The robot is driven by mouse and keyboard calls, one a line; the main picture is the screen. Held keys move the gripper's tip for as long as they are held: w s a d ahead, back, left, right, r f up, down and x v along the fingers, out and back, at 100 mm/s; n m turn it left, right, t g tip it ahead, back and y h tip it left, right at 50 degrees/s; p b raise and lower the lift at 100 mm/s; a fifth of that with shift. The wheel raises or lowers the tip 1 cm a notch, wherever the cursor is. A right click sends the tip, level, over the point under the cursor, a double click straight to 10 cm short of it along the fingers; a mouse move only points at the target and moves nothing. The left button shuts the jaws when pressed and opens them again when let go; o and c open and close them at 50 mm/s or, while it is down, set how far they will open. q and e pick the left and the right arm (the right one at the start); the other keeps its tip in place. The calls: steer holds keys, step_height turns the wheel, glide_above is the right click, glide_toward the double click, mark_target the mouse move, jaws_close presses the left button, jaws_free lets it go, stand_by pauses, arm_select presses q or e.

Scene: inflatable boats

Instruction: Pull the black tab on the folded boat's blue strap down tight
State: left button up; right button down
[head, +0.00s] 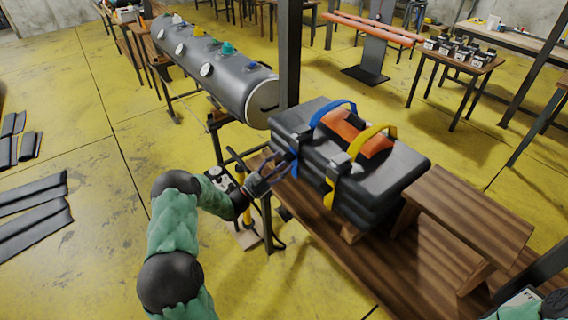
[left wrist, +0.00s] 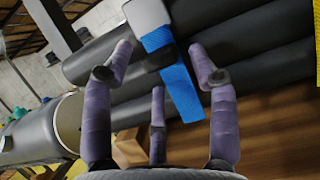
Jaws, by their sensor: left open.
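The folded boat (head: 393,180) is a dark grey stack on a wooden bench. A blue strap (head: 334,107) loops over its left part and hangs down its near side. My left gripper (head: 282,168) is open and empty beside that side, close to the strap's lower part. In the left wrist view, the blue strap (left wrist: 182,92) runs down between the spread fingers, with a pale grey block (left wrist: 148,14) at its upper end. No contact is clear.
A yellow strap (head: 329,194) and an orange item (head: 358,132) are on the boat. The wooden bench (head: 340,258) extends in front, with a small wooden stool (head: 475,225) at right. A dark post (head: 290,50) and grey cylinder (head: 225,80) stand behind.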

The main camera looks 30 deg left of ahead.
arm_select(q)
steer(key=shift+x, duration=0.9)
jaws_close()
step_height(320, 180, down, 8)
steer(key=b, duration=0.4)
jaws_free()
